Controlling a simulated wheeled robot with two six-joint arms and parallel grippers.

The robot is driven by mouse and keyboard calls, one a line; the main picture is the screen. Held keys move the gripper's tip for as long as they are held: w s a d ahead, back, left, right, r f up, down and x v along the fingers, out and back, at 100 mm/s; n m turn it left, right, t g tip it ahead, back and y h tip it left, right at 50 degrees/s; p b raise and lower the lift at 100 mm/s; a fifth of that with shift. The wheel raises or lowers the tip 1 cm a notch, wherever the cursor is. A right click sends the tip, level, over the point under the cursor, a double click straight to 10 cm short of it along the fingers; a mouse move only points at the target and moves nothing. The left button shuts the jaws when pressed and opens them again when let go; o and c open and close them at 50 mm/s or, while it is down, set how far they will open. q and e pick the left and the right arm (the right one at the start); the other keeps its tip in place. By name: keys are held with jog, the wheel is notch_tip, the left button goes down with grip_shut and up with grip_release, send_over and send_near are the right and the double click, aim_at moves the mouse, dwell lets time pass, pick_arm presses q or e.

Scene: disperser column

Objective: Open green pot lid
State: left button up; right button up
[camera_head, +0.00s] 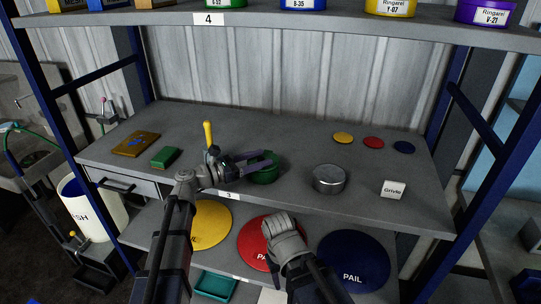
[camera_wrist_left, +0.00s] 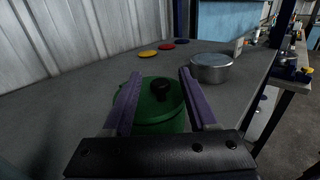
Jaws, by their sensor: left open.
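The green pot (camera_head: 264,176) stands on the grey middle shelf, partly hidden by my left gripper (camera_head: 265,162). In the left wrist view the pot (camera_wrist_left: 163,127) carries its green lid (camera_wrist_left: 147,103), which has a black knob (camera_wrist_left: 161,88) on top. My left gripper (camera_wrist_left: 160,98) is open. In that view its two purple fingers lie on either side of the lid and pot; I cannot tell whether they touch. My right gripper (camera_head: 284,226) is low in front of the shelf, over a red round lid; its fingers cannot be made out.
A silver round tin (camera_head: 328,180) stands right of the pot, with a white labelled block (camera_head: 393,190) farther right. Yellow, red and blue discs (camera_head: 373,143) lie at the back. A yellow-handled tool (camera_head: 209,137) stands left of the pot. Large pail lids (camera_head: 353,258) lie below.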

aim_at(270, 155)
pick_arm(q)
jog(key=shift+x, duration=1.9)
grip_shut()
